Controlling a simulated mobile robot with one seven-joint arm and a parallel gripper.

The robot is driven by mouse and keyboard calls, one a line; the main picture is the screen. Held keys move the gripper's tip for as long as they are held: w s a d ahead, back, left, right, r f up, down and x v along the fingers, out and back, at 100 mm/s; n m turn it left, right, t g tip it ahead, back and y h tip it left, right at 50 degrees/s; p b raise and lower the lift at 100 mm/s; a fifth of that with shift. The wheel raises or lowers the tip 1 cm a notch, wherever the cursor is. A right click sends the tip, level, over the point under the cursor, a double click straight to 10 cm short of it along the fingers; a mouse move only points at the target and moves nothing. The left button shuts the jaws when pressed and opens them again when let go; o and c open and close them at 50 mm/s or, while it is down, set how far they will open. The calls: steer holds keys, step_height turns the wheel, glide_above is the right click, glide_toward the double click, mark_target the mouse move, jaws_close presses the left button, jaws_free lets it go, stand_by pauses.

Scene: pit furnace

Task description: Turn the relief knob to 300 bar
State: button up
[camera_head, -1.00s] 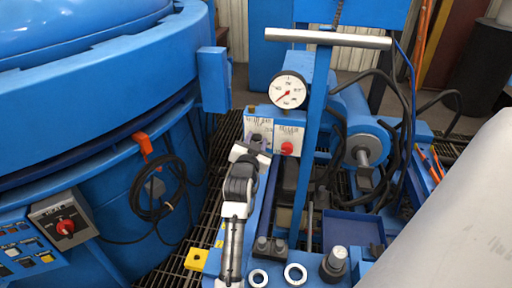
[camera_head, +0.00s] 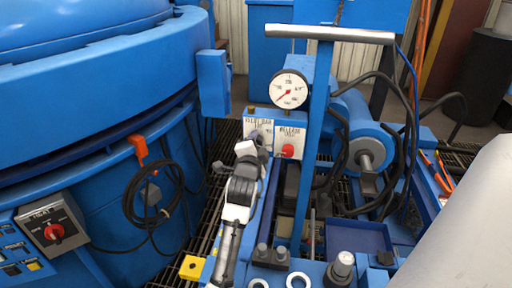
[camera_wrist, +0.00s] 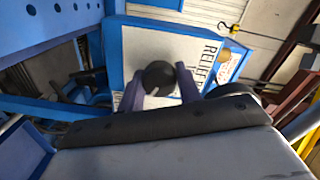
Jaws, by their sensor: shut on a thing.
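The relief knob (camera_wrist: 159,77) is a round black knob on a white plate lettered RELIEF (camera_wrist: 205,62) in the wrist view. My gripper (camera_wrist: 158,88) has one finger on each side of the knob and is shut on it. The pointer and the scale numbers cannot be read here. In the head view my gripper (camera_head: 256,148) reaches the lower part of the relief plate (camera_head: 258,127), and the knob is mostly hidden there. A round white pressure gauge (camera_head: 289,90) with a red needle stands above the plates.
A RELEASE plate with a red button (camera_head: 288,151) is just right of the relief plate. A blue post with a grey crossbar (camera_head: 330,35) rises close by. The blue furnace (camera_head: 90,90) and a heat switch (camera_head: 53,231) are at left.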

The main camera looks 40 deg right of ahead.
steer(key=shift+m, duration=0.6)
steer(key=o, duration=1)
steer(key=shift+s+a, duration=0.1)
steer(key=shift+s, duration=0.05)
